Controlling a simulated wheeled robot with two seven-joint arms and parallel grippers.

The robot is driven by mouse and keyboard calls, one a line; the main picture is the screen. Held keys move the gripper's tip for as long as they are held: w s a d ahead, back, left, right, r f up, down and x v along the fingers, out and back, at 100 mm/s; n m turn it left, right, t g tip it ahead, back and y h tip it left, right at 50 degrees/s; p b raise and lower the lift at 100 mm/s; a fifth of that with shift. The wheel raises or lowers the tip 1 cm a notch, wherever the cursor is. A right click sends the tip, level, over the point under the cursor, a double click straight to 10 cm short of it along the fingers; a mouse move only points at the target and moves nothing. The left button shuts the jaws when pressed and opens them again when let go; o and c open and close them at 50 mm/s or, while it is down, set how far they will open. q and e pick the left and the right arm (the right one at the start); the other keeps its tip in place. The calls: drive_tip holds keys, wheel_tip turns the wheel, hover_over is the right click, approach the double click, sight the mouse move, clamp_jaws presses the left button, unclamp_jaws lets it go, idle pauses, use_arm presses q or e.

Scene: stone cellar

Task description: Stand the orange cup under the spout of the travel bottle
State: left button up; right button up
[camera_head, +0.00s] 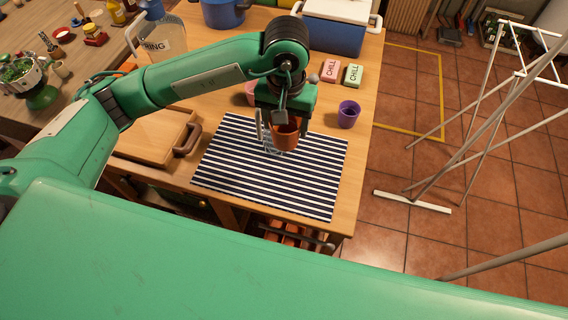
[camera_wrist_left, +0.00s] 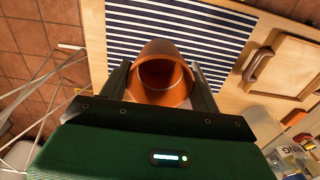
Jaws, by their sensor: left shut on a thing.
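My left gripper (camera_head: 284,129) is shut on the orange cup (camera_head: 286,141), its fingers on either side of it. The cup is over the upper part of the striped mat (camera_head: 240,175); I cannot tell whether it touches the mat. In the left wrist view the orange cup (camera_wrist_left: 165,92) sits between the two dark fingers, its open mouth showing. A clear bottle (camera_head: 163,38) with lettering ending in "RING" stands at the upper left, partly behind my arm; I cannot tell whether it is the travel bottle. No spout shows clearly. My right gripper is out of view.
A purple cup (camera_head: 348,114) stands right of the orange one. A pink cup (camera_head: 252,93) is partly hidden behind my gripper. Pink (camera_head: 330,70) and green (camera_head: 353,75) boxes and a blue cooler (camera_head: 335,35) stand behind. A wooden case (camera_head: 150,140) lies left. The mat's front is clear.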

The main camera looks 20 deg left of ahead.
use_arm(q)
wheel_tip(320, 180, down, 21)
drive_tip(key=p, duration=0.6)
drive_tip(key=shift+w, duration=0.1)
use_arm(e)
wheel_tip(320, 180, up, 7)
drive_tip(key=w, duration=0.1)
use_arm(q)
drive_tip(key=shift+f, duration=0.1)
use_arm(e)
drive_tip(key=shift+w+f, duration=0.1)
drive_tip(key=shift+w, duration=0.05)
use_arm(q)
drive_tip(key=shift+f, duration=0.1)
drive_tip(key=o, duration=1)
drive_tip(key=shift+c, duration=0.2)
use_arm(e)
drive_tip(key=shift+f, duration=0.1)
